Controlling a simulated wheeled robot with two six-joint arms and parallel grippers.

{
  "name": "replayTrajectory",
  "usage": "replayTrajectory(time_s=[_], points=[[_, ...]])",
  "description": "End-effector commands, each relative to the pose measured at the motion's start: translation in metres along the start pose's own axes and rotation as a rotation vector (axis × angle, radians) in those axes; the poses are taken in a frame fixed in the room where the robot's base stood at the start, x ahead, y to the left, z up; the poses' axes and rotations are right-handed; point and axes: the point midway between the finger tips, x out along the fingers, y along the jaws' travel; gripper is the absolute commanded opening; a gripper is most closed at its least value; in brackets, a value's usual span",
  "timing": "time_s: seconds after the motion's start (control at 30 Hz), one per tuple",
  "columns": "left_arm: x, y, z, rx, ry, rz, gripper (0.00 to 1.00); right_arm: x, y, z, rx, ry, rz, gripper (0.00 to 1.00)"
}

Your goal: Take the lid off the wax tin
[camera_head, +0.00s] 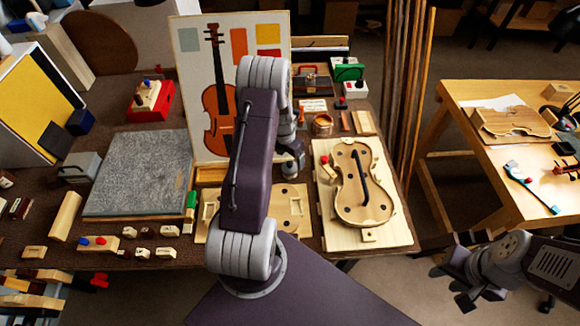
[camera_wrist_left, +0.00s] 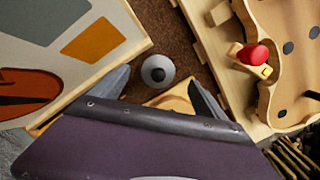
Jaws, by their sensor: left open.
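A small round grey-white object with a dark centre (camera_wrist_left: 158,70) lies beyond my left fingertips in the left wrist view. It may be the wax tin with its lid, but I cannot be sure. It seems to stand beside the violin picture board. My left gripper (camera_head: 293,150) is open above this spot, partly hidden by my arm in the head view. Its two fingers (camera_wrist_left: 157,92) are spread, with nothing held. A round copper-brown pot (camera_head: 322,124) stands further back. My right gripper (camera_head: 458,286) hangs low at the right, away from the bench, with its fingers apart and empty.
The violin picture board (camera_head: 188,60) stands upright close to my left gripper. A violin body in a wooden mould (camera_head: 328,215) lies to the right, with a red-topped clamp (camera_wrist_left: 255,55). A grey slab (camera_head: 140,175) lies left. Another table (camera_head: 470,95) stands far right.

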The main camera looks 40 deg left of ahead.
Motion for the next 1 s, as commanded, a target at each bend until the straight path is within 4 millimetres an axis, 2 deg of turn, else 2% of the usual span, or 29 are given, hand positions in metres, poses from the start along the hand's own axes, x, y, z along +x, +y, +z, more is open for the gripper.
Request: replayTrajectory(time_s=[0.23, 0.5, 0.57, 0.73, 0.77, 1.0], points=[[0.042, 0.003, -0.004, 0.001, 0.003, -0.002, 0.84, -0.002, 0.000, 0.000, 0.000, 0.000, 0.000, 0.36], [0.048, 0.003, -0.003, 0.001, 0.001, 0.000, 0.84, -0.002, 0.000, 0.000, 0.000, 0.000, 0.000, 0.36], [0.048, 0.003, -0.003, 0.001, 0.001, 0.000, 0.70, -0.002, 0.000, 0.000, 0.000, 0.000, 0.000, 0.36], [0.048, 0.003, -0.003, 0.001, 0.001, 0.000, 0.23, -0.002, 0.000, 0.000, 0.000, 0.000, 0.000, 0.36], [0.048, 0.003, -0.003, 0.001, 0.001, 0.000, 0.20, -0.002, 0.000, 0.000, 0.000, 0.000, 0.000, 0.36], [0.044, 0.003, -0.002, 0.001, 0.000, 0.000, 0.20, -0.002, 0.000, 0.000, 0.000, 0.000, 0.000, 0.36]])
